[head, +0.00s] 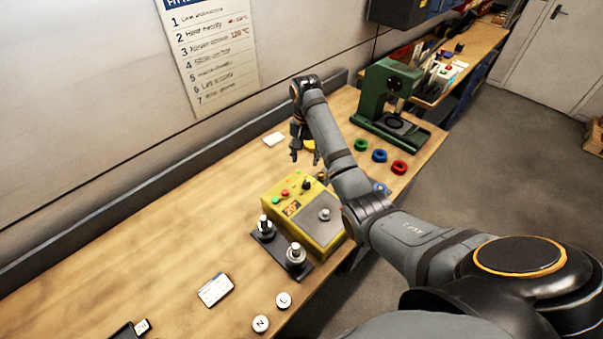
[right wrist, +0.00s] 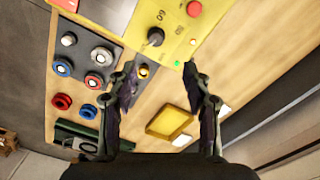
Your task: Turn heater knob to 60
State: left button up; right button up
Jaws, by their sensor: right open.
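The yellow heater box (head: 330,232) stands on the wooden bench in the head view. Its small black knob (head: 306,185) is on the top panel, near a red and a green button. In the right wrist view the black knob (right wrist: 155,37) is at the top, with a "60" mark beside it. My right gripper (head: 304,157) is behind the heater box in the head view, fingers pointing down. In the right wrist view my right gripper (right wrist: 160,70) is open and empty, its fingertips apart from the knob. My left gripper is not in view.
A green press (head: 388,95) and coloured rings (head: 379,156) lie beyond the heater. A black base with two metal posts (head: 296,256) stands beside it. A yellow tray (right wrist: 172,122) lies below the fingertips in the right wrist view. The bench's left part is mostly clear.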

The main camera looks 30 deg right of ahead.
aim_at(306, 182)
jog(key=s+f+b, duration=0.1)
jog(key=f+b, duration=0.1)
jog(key=shift+s+b, duration=0.3)
jog(key=shift+s, duration=0.1)
notch_tip(306, 182, down, 4)
jog(key=b, duration=0.3)
jog(key=shift+r, duration=0.2)
jog(key=shift+w+f+p, duration=0.35)
jog(key=shift+f+p, duration=0.05)
jog(key=shift+p, duration=0.2)
notch_tip(306, 182, down, 3)
jog(key=shift+f+p, duration=0.1)
jog(key=shift+p, duration=0.3)
jog(key=shift+s, duration=0.1)
jog(key=shift+f, duration=0.15)
jog(key=shift+c, duration=0.6)
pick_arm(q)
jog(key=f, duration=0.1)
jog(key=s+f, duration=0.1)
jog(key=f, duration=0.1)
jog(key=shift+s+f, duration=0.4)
pick_arm(e)
grip_shut()
